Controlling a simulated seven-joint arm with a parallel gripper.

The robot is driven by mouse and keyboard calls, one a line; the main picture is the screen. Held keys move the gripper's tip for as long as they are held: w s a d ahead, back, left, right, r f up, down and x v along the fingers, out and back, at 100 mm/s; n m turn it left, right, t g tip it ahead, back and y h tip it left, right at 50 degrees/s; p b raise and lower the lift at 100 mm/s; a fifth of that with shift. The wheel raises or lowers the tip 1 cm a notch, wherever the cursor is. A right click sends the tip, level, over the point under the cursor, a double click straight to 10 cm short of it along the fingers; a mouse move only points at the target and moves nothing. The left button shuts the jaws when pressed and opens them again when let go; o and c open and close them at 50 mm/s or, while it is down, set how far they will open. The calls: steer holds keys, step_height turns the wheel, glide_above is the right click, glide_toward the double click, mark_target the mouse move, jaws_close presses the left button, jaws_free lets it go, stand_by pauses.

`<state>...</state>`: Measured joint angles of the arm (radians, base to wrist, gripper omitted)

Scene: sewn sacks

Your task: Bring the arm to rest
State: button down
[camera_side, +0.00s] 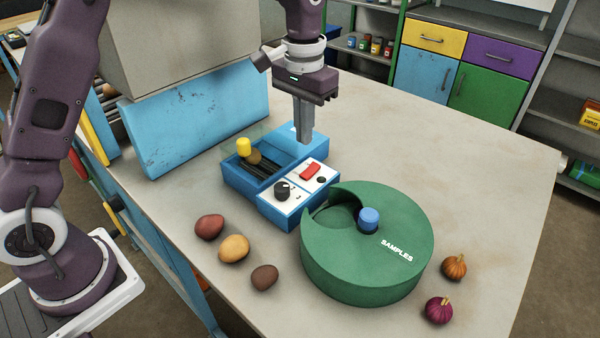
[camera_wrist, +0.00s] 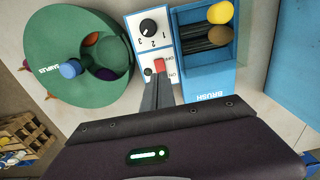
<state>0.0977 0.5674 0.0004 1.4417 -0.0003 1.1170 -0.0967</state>
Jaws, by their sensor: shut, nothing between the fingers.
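My gripper (camera_side: 304,139) points straight down above the blue brush box, by its white control panel (camera_side: 296,195). Its fingers are together with nothing between them; they also show in the wrist view (camera_wrist: 157,93). The panel has a black dial (camera_side: 282,190) and a red rocker switch (camera_side: 310,171). The blue box (camera_side: 233,178) holds a dark brush (camera_side: 266,168), a yellow knob (camera_side: 243,147) and a brown rounded thing (camera_wrist: 219,36). The green drum (camera_side: 365,262) marked SAMPLES has a blue knob (camera_side: 369,219) and a cut-out opening.
A red-brown (camera_side: 209,227), a yellow (camera_side: 234,248) and a brown potato-like item (camera_side: 264,277) lie left of the drum. An orange (camera_side: 454,266) and a purple onion (camera_side: 439,310) lie right of it. A blue slanted panel (camera_side: 200,118) stands behind. The table's far right is clear.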

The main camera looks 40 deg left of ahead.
steer(key=s+a+r+t, duration=0.2)
steer(key=s+r, duration=0.5)
steer(key=r, duration=0.1)
steer(key=s+a+t, duration=0.2)
steer(key=s+t, duration=0.1)
steer(key=s, duration=1.8)
steer(key=shift+s+a+r, duration=0.15)
steer(key=shift+s+r, duration=0.1)
steer(key=shift+s, duration=0.1)
